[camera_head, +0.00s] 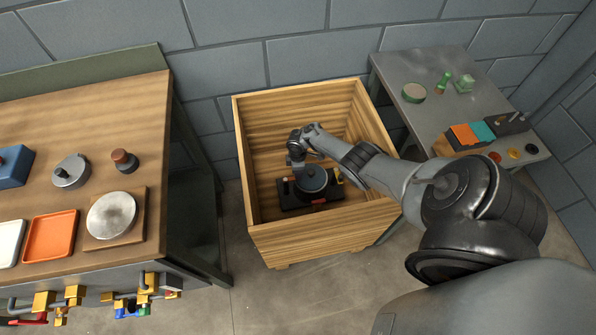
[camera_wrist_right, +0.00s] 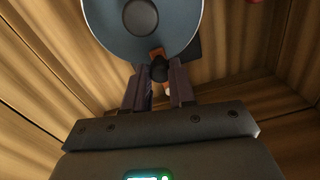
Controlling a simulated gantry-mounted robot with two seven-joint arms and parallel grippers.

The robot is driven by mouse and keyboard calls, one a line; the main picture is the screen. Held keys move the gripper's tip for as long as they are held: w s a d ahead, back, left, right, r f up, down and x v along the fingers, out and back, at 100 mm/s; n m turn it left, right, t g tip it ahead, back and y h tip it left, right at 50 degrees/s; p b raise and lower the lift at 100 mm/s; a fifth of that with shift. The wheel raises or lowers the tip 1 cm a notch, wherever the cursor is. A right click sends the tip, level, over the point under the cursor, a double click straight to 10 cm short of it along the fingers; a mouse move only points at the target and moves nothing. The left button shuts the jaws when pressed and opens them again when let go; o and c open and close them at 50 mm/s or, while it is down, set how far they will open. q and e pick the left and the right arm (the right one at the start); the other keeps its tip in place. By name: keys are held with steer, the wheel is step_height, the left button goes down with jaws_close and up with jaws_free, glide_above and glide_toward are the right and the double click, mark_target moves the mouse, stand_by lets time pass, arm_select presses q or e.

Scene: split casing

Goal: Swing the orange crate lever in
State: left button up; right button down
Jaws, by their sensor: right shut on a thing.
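A wooden crate (camera_head: 335,236) stands open on the floor between two benches. Inside it sits a black base with a round blue-grey casing (camera_head: 313,180) on top. The casing also shows in the right wrist view (camera_wrist_right: 105,22). An orange lever (camera_wrist_right: 156,54) with a dark knob (camera_wrist_right: 158,72) sticks out from under the casing's edge. My right gripper (camera_wrist_right: 158,82) is shut on the dark knob, one finger on each side. In the head view the lever is hard to make out beside my wrist. My left gripper is not in view.
A wooden bench (camera_head: 110,90) on the left holds an orange tray (camera_head: 50,236), a round metal plate (camera_head: 111,215) and other parts. A grey table (camera_head: 400,68) on the right holds small coloured parts. The crate's walls (camera_head: 243,150) closely surround my right forearm and the casing.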

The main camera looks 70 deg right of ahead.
steer(key=c, duration=0.9)
jaws_free()
steer(key=shift+c, duration=0.2)
step_height(320, 180, up, 11)
steer(key=p, duration=0.7)
steer(key=shift+d+f, duration=0.15)
steer(key=shift+d, duration=0.05)
steer(key=shift+w, duration=0.1)
